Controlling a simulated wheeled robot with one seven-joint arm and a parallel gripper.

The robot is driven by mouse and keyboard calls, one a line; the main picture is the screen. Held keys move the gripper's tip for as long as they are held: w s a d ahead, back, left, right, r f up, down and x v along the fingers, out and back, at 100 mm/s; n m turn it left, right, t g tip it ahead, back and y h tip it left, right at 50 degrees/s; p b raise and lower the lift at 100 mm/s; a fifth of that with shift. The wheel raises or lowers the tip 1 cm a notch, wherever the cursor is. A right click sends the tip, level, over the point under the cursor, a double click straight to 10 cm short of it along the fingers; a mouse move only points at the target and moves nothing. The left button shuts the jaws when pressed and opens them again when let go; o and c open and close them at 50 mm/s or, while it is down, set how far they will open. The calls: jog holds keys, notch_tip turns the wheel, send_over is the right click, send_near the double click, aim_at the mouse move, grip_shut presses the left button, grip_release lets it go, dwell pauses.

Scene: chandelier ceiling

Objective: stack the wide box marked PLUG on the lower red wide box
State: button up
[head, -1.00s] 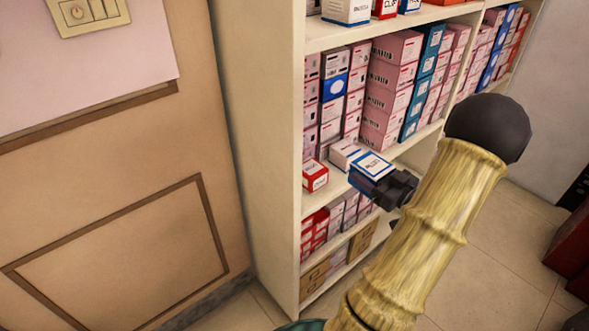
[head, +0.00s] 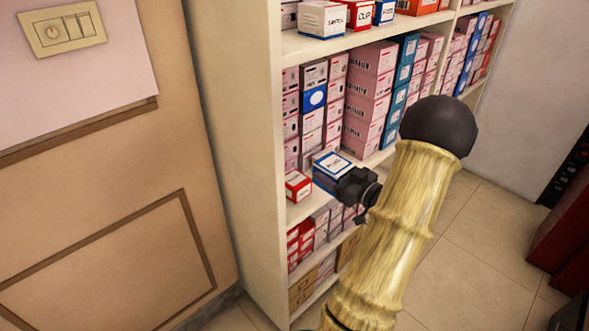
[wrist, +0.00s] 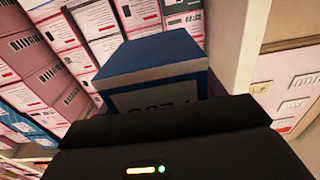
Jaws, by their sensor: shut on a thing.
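My gripper (head: 350,187) is shut on a blue-and-white box (head: 331,166), which I take for the PLUG box. The box also fills the middle of the wrist view (wrist: 155,58), where its lettering is upside down and partly cut off by my gripper. In the head view the box is at the middle shelf's front, just right of a red box with a white top (head: 298,186). The red box sits at the shelf's left end and is the likely lower red box. The held box appears slightly higher; I cannot tell whether they touch.
Stacked pink boxes (head: 368,95) stand behind on the middle shelf (head: 300,212). The shelf unit's side panel (head: 240,150) rises left of the red box. The upper shelf holds a white box (head: 321,18) and another red box (head: 358,14). Smaller boxes fill the shelf below.

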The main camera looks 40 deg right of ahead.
jog(key=w+f, duration=0.1)
jog(key=w, duration=0.3)
jog(key=w+a+f+p, duration=0.1)
jog(key=w, duration=0.9)
jog(key=shift+w+a+f, duration=0.2)
jog(key=shift+f, duration=0.35)
jog(key=shift+w+f+p, duration=0.2)
jog(key=shift+f+p, duration=0.25)
jog(key=shift+f, duration=1.5)
jog(key=shift+f, duration=0.15)
jog(key=o, duration=1)
jog(key=shift+o, duration=0.2)
